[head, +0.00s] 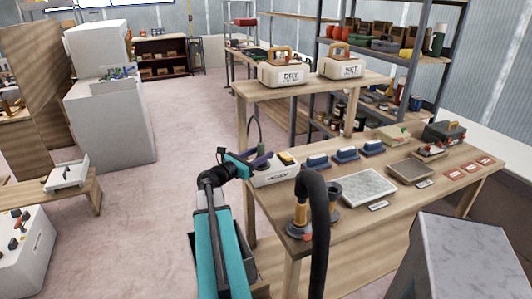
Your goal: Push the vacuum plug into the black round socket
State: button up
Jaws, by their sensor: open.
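My gripper (262,160) is at the end of my teal and black arm, with dark purple fingers, at the left end of the workbench. It is open, beside and partly in front of a white box (277,177) with a label that seems to read "VACUUM". A thin dark cable (255,128) loops up behind the gripper; its end is hidden. I cannot make out the vacuum plug. I cannot tell which part is the black round socket.
The workbench (350,225) holds several blue-and-white blocks (346,154), a grey mesh tray (369,187) and a brown tray (410,171). A raised shelf (305,87) carries "DRY" (282,72) and "NET" (342,66) boxes. Open floor (185,110) lies left.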

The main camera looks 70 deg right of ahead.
jog(key=b+v, duration=0.1)
jog(key=v, duration=0.9)
dwell(0.3)
